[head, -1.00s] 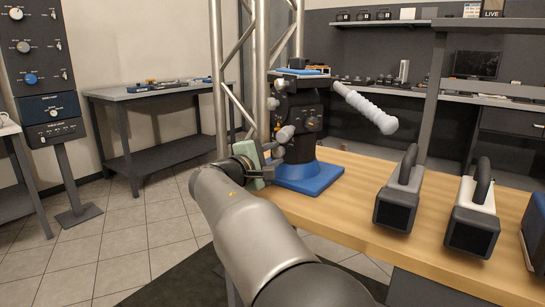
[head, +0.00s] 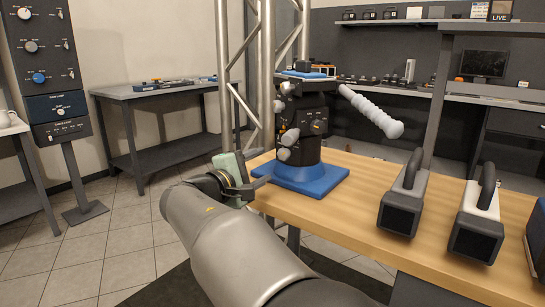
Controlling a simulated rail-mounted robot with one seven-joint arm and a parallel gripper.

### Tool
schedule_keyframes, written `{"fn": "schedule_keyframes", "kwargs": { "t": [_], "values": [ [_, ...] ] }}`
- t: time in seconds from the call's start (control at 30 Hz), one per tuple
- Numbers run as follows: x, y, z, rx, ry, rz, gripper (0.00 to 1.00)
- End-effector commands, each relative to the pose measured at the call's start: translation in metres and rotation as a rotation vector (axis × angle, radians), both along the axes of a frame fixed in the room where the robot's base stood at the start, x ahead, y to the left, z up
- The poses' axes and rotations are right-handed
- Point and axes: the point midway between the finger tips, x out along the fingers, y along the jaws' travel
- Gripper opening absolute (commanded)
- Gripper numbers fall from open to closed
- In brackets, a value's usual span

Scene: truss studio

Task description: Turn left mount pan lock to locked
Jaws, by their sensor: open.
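The mount (head: 306,110) is a black head on a blue base plate (head: 300,186) at the left end of the wooden bench. A long ribbed light-grey handle (head: 372,110) sticks out to its right. Grey knobs show on its left side, an upper one (head: 290,137) and a lower one (head: 284,155); I cannot tell which is the pan lock or how it is set. My gripper (head: 262,182) is open and empty, in front of and left of the blue base, lower than the knobs and apart from them. My arm hides part of the bench's left end.
A metal truss (head: 263,70) rises behind the mount. A panel of knobs (head: 40,60) stands far left.

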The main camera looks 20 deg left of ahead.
Motion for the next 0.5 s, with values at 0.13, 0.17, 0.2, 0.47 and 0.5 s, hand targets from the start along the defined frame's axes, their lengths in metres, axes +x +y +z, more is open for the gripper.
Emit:
{"fn": "schedule_keyframes", "kwargs": {
  "t": [0.13, 0.17, 0.2, 0.47, 0.5],
  "values": [
    [-0.036, 0.012, 0.003, -0.001, 0.002, 0.005, 0.51],
    [-0.043, 0.014, 0.003, -0.001, 0.001, 0.004, 0.51],
    [-0.051, 0.017, 0.002, -0.001, 0.002, 0.005, 0.51],
    [-0.088, 0.028, 0.001, 0.0, 0.0, 0.001, 0.51],
    [-0.09, 0.029, 0.001, 0.0, 0.001, 0.002, 0.51]
  ]
}}
